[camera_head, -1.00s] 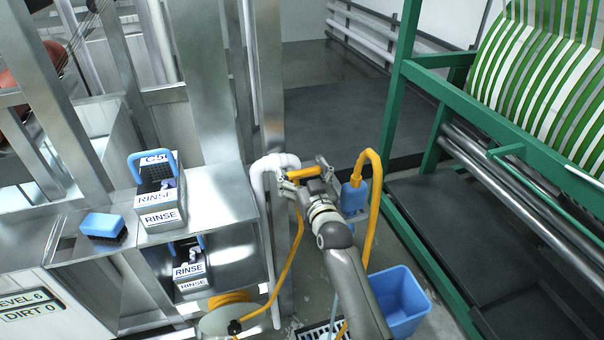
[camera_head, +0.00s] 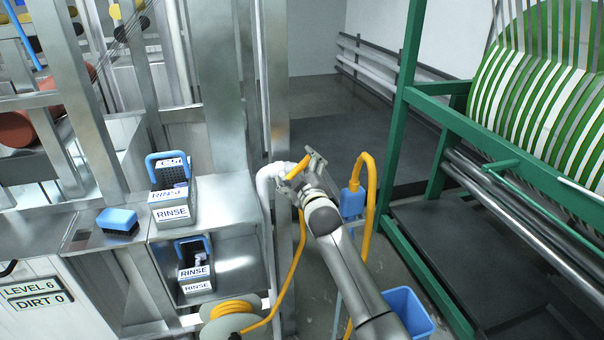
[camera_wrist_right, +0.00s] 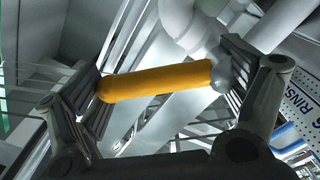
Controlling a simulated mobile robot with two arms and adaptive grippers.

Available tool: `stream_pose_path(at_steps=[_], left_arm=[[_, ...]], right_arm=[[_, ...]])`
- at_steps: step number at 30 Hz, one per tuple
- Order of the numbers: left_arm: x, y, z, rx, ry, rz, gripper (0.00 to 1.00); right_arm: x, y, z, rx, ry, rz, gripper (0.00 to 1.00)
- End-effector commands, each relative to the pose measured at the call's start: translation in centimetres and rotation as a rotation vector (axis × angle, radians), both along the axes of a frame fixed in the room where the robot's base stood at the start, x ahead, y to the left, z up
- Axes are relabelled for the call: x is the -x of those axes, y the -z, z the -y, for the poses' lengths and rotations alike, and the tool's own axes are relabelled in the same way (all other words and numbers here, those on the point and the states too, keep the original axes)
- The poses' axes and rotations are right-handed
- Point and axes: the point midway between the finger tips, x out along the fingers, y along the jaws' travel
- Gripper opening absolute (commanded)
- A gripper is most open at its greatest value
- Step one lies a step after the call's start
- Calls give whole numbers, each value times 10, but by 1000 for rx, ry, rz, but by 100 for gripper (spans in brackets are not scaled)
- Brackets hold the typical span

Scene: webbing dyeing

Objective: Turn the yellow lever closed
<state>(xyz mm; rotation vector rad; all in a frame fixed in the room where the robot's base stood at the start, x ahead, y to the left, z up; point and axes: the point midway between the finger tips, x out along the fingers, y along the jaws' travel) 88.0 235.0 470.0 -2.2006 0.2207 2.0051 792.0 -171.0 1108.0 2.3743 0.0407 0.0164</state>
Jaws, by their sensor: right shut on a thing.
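The yellow lever (camera_head: 299,166) sits at the top of a white pipe (camera_head: 266,182) beside a steel post and lies slantwise in the head view. My right gripper (camera_head: 297,172) is shut on it, with one finger at each end. In the right wrist view the lever (camera_wrist_right: 155,81) spans lengthwise between the two fingers (camera_wrist_right: 158,88), near a white pipe fitting. My left gripper is not in view.
A blue box with a yellow hose (camera_head: 353,200) hangs right of my wrist. A blue bucket (camera_head: 409,310) stands on the floor below. Rinse tubs (camera_head: 172,211) and a blue brush (camera_head: 117,221) are left. A green frame (camera_head: 398,120) stands right.

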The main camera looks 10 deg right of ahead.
Motion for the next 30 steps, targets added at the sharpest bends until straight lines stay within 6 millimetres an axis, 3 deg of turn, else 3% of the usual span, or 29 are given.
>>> stream_pose_path(at_steps=[5,18,30], left_arm=[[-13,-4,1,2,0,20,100],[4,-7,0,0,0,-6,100],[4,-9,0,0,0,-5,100]], right_arm=[[0,-8,-7,171,-1,8,49],[1,-16,-27,565,-1,21,49],[1,-17,-38,775,0,29,49]])
